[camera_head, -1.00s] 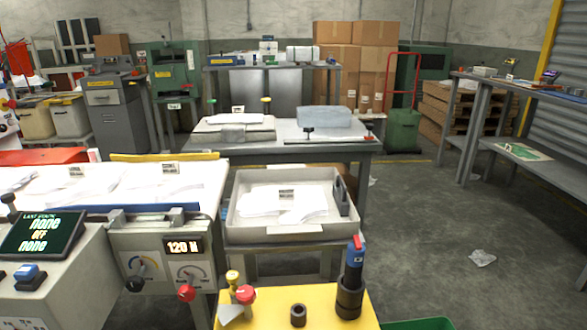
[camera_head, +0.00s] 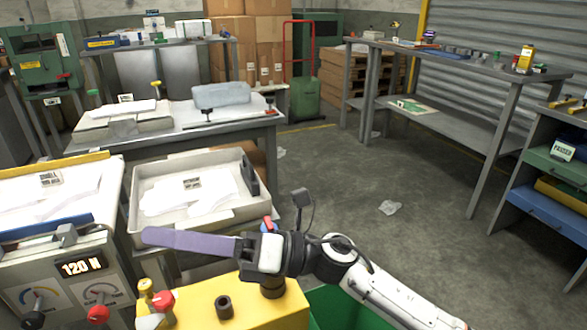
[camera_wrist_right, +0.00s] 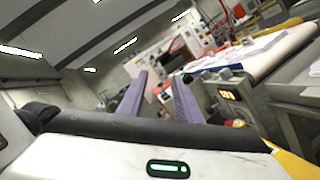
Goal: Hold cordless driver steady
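The cordless driver, if it is the dark tool with a blue and red top (camera_head: 267,224), stands at the right of the yellow bench box (camera_head: 240,300). My right gripper hides most of it; its dark base (camera_head: 272,289) shows below. My right gripper (camera_head: 150,237) reaches left over the yellow box, its purple fingers lined up one behind the other. In the right wrist view the two fingers (camera_wrist_right: 160,76) stand apart with nothing between them. My left gripper is not in view.
A dark ring-shaped socket (camera_head: 224,307) and a red knob (camera_head: 162,301) stand on the yellow box. A grey tray of white film (camera_head: 140,225) lies behind it. A green bin (camera_head: 345,305) is to the right.

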